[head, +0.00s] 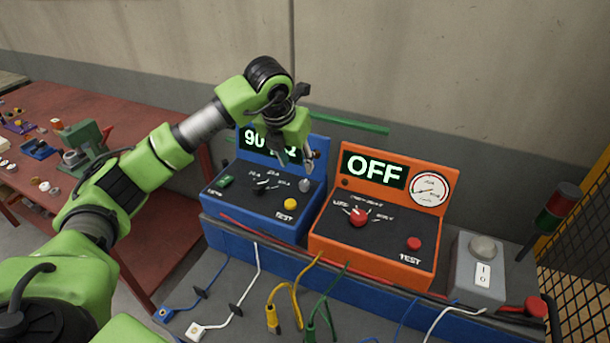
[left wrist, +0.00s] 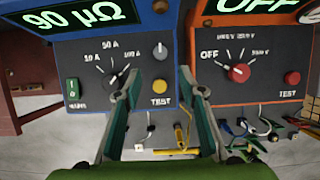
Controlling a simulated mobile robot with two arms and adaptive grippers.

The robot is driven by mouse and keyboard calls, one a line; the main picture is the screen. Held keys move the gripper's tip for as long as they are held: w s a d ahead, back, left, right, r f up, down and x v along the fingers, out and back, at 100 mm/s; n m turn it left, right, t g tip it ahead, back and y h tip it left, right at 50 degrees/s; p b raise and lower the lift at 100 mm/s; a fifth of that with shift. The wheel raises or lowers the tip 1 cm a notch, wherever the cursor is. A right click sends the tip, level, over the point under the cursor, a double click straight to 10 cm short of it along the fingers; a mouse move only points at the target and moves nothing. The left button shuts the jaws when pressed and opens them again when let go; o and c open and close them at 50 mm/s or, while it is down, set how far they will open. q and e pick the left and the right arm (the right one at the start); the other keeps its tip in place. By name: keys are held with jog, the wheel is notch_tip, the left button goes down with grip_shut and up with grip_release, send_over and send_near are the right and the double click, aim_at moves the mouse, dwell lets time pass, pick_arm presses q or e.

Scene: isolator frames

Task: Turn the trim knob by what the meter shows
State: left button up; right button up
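The blue meter (head: 250,215) stands on the bench with its lit display (left wrist: 80,16) reading 90 µΩ in the left wrist view. Its panel has a black selector knob (left wrist: 116,78), a green switch (left wrist: 72,88), a yellow TEST button (head: 290,204) and a small grey knob (head: 305,186) at the upper right, the likely trim knob. That grey knob also shows in the left wrist view (left wrist: 160,51). My left gripper (head: 298,157) is above the blue meter, pointing down, with fingers apart and nothing between them. In the left wrist view (left wrist: 160,82) the fingers flank the TEST area, below the grey knob.
An orange tester (head: 375,242) reading OFF, with red knob and button, stands close on the right. A grey switch box (head: 480,265) is further right. Several leads hang in front. A red table (head: 160,235) with tools is at left.

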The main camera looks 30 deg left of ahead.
aim_at(304, 183)
pick_arm(q)
jog(key=p+x, duration=0.3)
jog(key=x, duration=0.6)
jog(key=shift+w+d+f, duration=0.1)
jog(key=shift+w+f, duration=0.25)
jog(key=shift+f, duration=0.45)
pick_arm(e)
jog(key=r, duration=0.2)
jog(key=w+r, duration=0.1)
jog(key=r, duration=0.1)
jog(key=shift+w+a+r, duration=0.1)
jog(key=shift+w, duration=0.1)
pick_arm(q)
grip_shut()
pick_arm(e)
jog(key=shift+s, duration=0.1)
